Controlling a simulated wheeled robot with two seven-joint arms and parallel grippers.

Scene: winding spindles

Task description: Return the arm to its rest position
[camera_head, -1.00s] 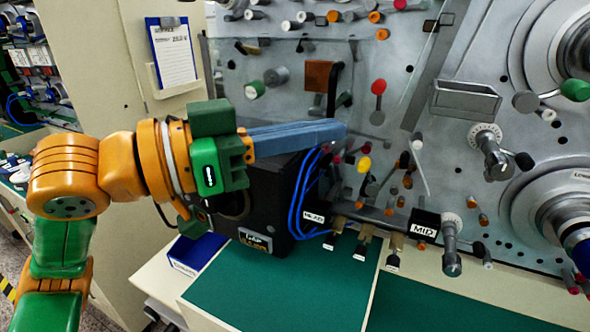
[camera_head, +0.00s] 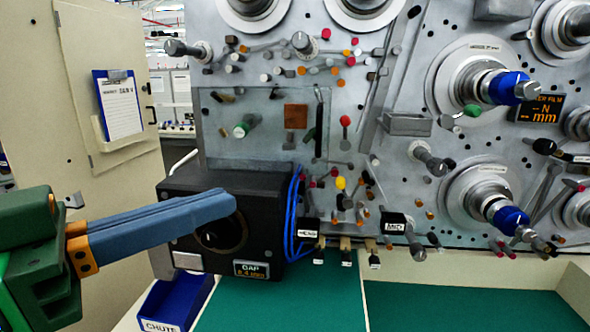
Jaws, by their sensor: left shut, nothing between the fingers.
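My left gripper (camera_head: 230,203) comes in from the left edge in the head view. Its long blue fingers lie together, shut and empty. They point right, in front of the black box (camera_head: 262,187) with the GAP display, and cover part of its round opening. I cannot tell whether they touch the box. The green gripper body (camera_head: 40,262) is at the lower left. My right gripper is not in view.
The grey machine panel (camera_head: 270,120) carries several knobs, rollers and spindles with blue hubs (camera_head: 507,88). A blue CHUTE bin (camera_head: 172,302) stands below the box. The green work surface (camera_head: 290,300) is clear. A cabinet with a clipboard (camera_head: 119,105) stands at the left.

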